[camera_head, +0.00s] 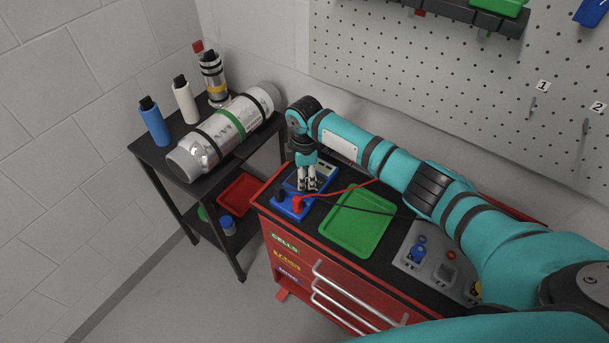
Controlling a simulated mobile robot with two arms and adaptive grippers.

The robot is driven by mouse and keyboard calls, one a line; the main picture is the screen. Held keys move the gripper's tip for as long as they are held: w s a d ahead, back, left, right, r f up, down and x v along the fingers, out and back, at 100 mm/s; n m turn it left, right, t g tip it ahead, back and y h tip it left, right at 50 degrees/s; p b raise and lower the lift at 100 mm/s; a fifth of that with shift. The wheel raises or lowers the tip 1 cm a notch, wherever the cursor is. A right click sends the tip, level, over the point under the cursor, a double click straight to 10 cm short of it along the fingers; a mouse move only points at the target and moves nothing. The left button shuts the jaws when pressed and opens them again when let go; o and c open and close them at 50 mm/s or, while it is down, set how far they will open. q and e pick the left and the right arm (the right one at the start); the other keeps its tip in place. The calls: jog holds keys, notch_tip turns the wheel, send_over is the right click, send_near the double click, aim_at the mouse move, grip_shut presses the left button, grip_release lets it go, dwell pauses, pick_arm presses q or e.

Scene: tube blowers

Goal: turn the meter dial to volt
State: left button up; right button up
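The blue meter (290,210) lies on the black top of the red tool cabinet, near its left end. Its grey display part (326,170) shows behind my gripper. A red plug (297,203) and a black plug sit at its front, and a red and a black lead run off to the right. My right gripper (307,187) points down over the middle of the meter, its two fingertips close together at the face. The dial is hidden by the fingers, so its setting and whether they grip it do not show. My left gripper is out of view.
A green tray (358,222) lies right of the meter, and a grey panel (425,262) with knobs stands beyond it. A black shelf stand (160,157) at left holds a large metal cylinder (226,130) and several bottles. A pegboard (400,75) hangs behind.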

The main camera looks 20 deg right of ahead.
notch_tip(320, 180, up, 12)
dwell(0.4)
dwell(0.4)
